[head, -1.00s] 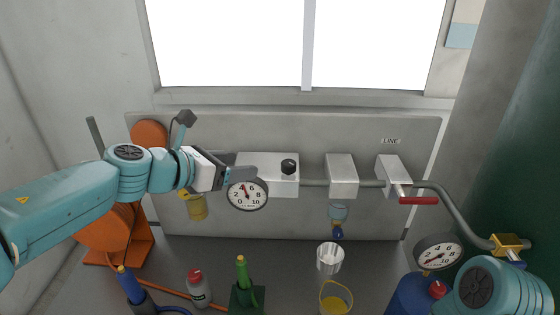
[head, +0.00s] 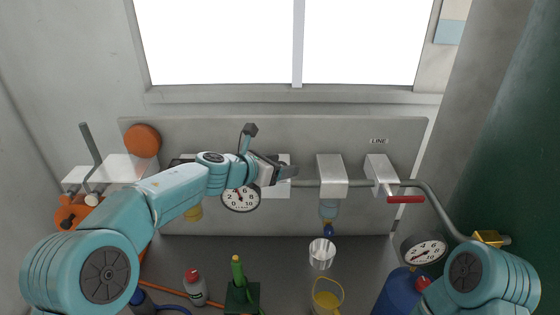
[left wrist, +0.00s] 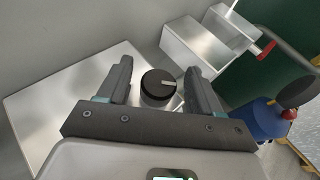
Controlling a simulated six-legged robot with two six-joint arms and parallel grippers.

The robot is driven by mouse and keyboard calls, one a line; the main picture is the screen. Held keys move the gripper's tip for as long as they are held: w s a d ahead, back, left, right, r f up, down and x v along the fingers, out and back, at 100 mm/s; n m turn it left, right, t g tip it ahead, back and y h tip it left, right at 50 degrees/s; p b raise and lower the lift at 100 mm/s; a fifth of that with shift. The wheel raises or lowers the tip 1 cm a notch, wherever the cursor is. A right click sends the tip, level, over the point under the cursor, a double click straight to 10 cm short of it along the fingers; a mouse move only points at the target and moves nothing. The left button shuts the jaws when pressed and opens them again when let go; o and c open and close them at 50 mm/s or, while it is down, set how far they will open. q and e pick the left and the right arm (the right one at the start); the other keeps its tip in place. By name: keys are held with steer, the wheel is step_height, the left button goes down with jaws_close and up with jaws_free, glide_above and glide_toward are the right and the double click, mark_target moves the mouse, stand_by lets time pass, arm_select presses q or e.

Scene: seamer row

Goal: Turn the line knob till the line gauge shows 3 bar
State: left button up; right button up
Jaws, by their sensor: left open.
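The black knob (left wrist: 158,85) with a pale pointer mark sits on a pale metal box (left wrist: 70,110). In the left wrist view it shows between the open fingers of my left gripper (left wrist: 158,70), apart from both as far as I can see. In the head view my left gripper (head: 288,172) is in front of the box and hides the knob. A round white gauge (head: 240,198) hangs below the gripper; its needle points up, near 4 to 5, though my arm covers its upper edge. My right gripper is out of view.
A LINE label (head: 378,141) is above a metal block with a red lever (head: 405,199). Another gauge (head: 424,250) is above a blue cylinder (head: 395,292). A grey pipe (head: 440,200) runs right. Cups, bottles and a green item (head: 238,272) stand below.

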arm_select(q)
steer(key=shift+w, duration=0.1)
steer(key=shift+d, duration=0.1)
steer(key=c, duration=1)
steer(key=shift+o, duration=0.2)
